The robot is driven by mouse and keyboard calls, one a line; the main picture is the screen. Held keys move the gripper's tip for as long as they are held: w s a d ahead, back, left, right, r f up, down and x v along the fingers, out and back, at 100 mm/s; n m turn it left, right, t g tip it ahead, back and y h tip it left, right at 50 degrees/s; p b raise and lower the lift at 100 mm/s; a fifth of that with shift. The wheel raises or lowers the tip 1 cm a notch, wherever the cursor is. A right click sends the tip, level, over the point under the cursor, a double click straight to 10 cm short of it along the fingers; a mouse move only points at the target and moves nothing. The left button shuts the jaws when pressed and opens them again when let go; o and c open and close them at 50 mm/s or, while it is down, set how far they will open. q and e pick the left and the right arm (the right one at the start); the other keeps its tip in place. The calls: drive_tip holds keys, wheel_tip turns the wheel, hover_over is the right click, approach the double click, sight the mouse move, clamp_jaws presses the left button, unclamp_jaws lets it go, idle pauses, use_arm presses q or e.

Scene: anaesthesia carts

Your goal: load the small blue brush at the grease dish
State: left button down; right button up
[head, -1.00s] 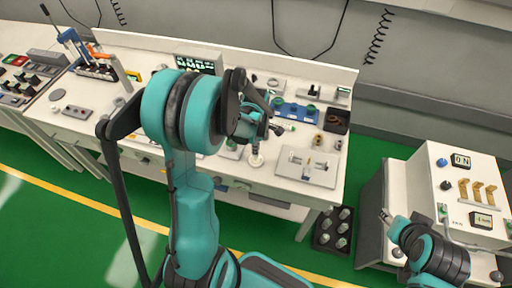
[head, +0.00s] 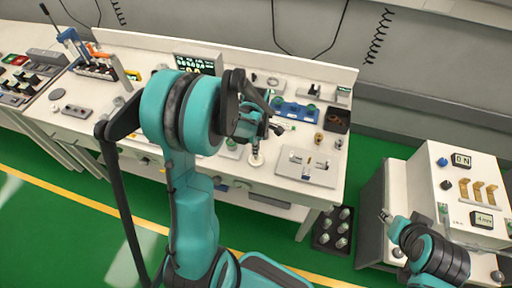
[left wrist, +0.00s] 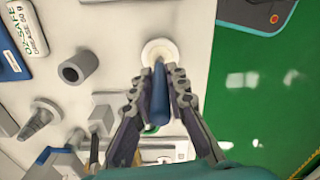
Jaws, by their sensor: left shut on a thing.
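My left gripper (left wrist: 160,84) is shut on the small blue brush (left wrist: 160,105), seen from above in the left wrist view. The brush's far end reaches over the white round grease dish (left wrist: 148,50), which holds a cream-coloured filling. Whether the bristles touch the grease cannot be told. In the head view the dish (head: 257,159) stands near the front of the white bench, just below my left gripper (head: 264,134); the brush is hardly visible there. My right gripper (head: 387,216) is small at the lower right, away from the bench, and its jaws are unclear.
A grey plate with small parts (head: 306,168) lies right of the dish. In the left wrist view a grey hollow cylinder (left wrist: 78,67) and a grey cone-like part (left wrist: 40,118) lie to the left. The bench edge and green floor (left wrist: 262,90) are at the right.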

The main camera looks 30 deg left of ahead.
use_arm(q)
drive_tip(key=shift+r, duration=0.1)
idle(0.5)
drive_tip(key=shift+r+p, duration=2.5)
drive_tip(key=shift+r, duration=0.9)
drive_tip(key=shift+f, duration=0.1)
